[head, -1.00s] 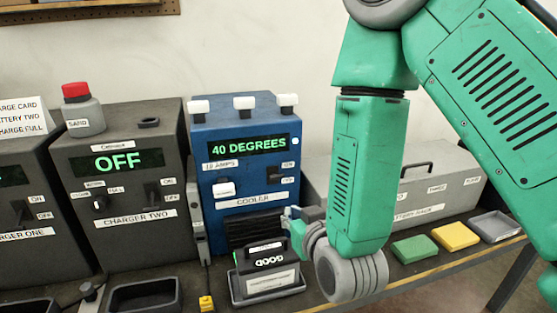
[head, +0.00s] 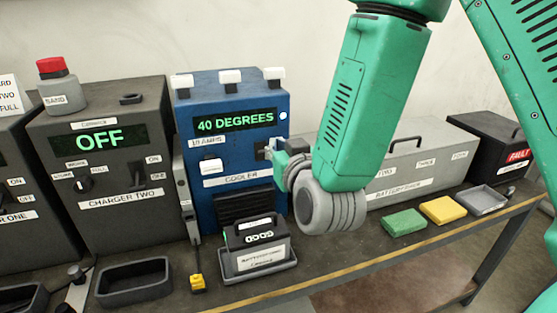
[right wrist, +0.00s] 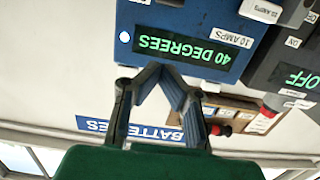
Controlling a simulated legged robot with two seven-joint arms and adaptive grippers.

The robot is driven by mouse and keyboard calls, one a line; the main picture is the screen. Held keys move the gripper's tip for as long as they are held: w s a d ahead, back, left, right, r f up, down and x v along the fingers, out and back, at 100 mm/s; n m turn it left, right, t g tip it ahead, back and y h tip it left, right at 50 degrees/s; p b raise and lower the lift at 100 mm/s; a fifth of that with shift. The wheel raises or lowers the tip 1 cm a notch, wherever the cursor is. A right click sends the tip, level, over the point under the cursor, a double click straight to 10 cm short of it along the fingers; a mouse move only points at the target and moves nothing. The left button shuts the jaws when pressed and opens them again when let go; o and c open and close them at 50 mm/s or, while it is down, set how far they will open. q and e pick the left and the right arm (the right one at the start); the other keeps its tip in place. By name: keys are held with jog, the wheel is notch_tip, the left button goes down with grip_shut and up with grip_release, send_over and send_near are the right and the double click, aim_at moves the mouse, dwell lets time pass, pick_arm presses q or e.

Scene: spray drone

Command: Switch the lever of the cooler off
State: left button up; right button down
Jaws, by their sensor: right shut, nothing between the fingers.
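The blue cooler (head: 205,130) stands on the bench with a green "40 DEGREES" display (head: 236,122). My right gripper (head: 270,148) is at the right side of its front panel, just below the display, where the lever and its on/off labels are. It covers that spot, so I cannot see the lever's position or whether the gripper touches it. In the right wrist view the cooler appears upside down, and my right gripper (right wrist: 168,72) has its fingertips together, empty, in front of the panel near the display. My left gripper is out of view.
Charger two (head: 110,165), showing OFF, stands left of the cooler. A small battery (head: 255,245) sits in a tray before the cooler. Right of it are a grey battery rack (head: 400,180), a green block (head: 404,222) and a yellow block (head: 442,210). Bare wall rises behind.

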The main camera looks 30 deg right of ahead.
pick_arm(q)
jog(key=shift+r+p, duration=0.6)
jog(key=shift+p, duration=0.4)
pick_arm(e)
jog(key=w+d+f, duration=0.2)
jog(key=w+f, duration=0.2)
jog(key=w, duration=0.4)
jog(key=shift+f, duration=0.35)
pick_arm(q)
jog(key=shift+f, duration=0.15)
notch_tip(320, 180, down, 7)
jog(key=b, duration=0.7)
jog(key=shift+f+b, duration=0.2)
jog(key=shift+b, duration=0.1)
pick_arm(e)
jog(key=shift+t, duration=0.7)
jog(key=shift+s+a+f, duration=0.1)
jog(key=shift+s+f, duration=0.1)
jog(key=shift+f, duration=0.75)
jog(key=shift+s+a+f, duration=0.1)
jog(key=shift+s+f, duration=0.1)
jog(key=shift+f, duration=0.8)
jog(key=shift+s+f, duration=0.2)
jog(key=shift+f, duration=0.75)
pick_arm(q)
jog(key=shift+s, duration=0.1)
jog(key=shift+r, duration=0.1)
